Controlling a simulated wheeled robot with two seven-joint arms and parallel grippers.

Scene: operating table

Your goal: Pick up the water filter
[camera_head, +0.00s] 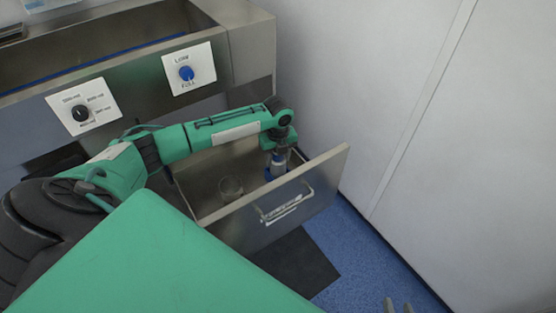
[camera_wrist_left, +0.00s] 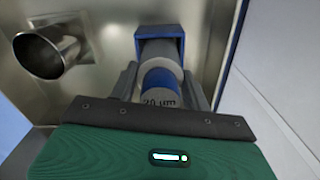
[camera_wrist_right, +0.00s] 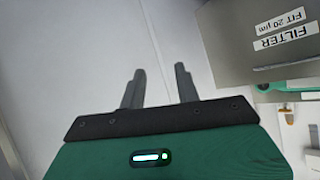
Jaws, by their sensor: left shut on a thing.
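The water filter, a grey and blue cylinder marked "20 um" (camera_wrist_left: 160,78), stands inside an open metal drawer (camera_head: 325,178). In the left wrist view its far end meets a square blue piece (camera_wrist_left: 172,30); I cannot tell whether they are joined. My left gripper (camera_head: 277,160) reaches down into the drawer, and its fingers are shut on the filter from both sides. My right gripper (camera_wrist_right: 160,70) is open and empty, away from the drawer; its fingertips (camera_head: 398,306) show at the bottom right of the head view.
A round metal cup (camera_wrist_left: 45,52) stands in the drawer beside the filter. A white wall (camera_head: 400,90) is close on the right. A "FILTER FIT 20 µm" label (camera_wrist_right: 283,37) shows near my right gripper.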

